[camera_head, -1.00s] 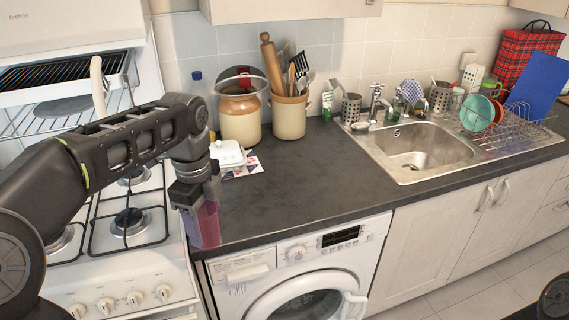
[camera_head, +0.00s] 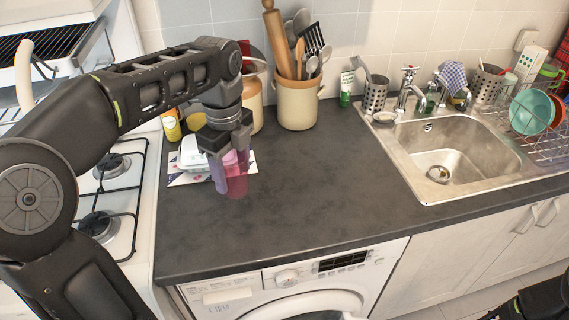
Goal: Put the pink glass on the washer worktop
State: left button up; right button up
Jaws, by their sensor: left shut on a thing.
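The pink glass (camera_head: 237,180) is a translucent tumbler held upright in my left gripper (camera_head: 228,163), which is shut on it. The glass is over the left part of the dark grey washer worktop (camera_head: 310,200); I cannot tell whether its base touches the surface. The washer (camera_head: 290,290) stands under the worktop's front edge. Only a dark part of my right arm shows at the bottom right corner; its gripper is not in view.
A white butter dish (camera_head: 193,153) on a patterned card is just left of the glass. A utensil crock (camera_head: 297,103) stands behind. The stove (camera_head: 110,190) is at left and the sink (camera_head: 450,160) at right. The worktop's middle is clear.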

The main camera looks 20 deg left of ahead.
aim_at(236, 191)
pick_arm(q)
jog(key=shift+f, duration=3.15)
jog(key=shift+f+p, duration=0.4)
jog(key=shift+f, duration=1.5)
jog(key=shift+f, duration=0.1)
jog(key=o, duration=1.6)
jog(key=shift+c, duration=0.2)
notch_tip(236, 191, up, 12)
jog(key=shift+r, duration=0.15)
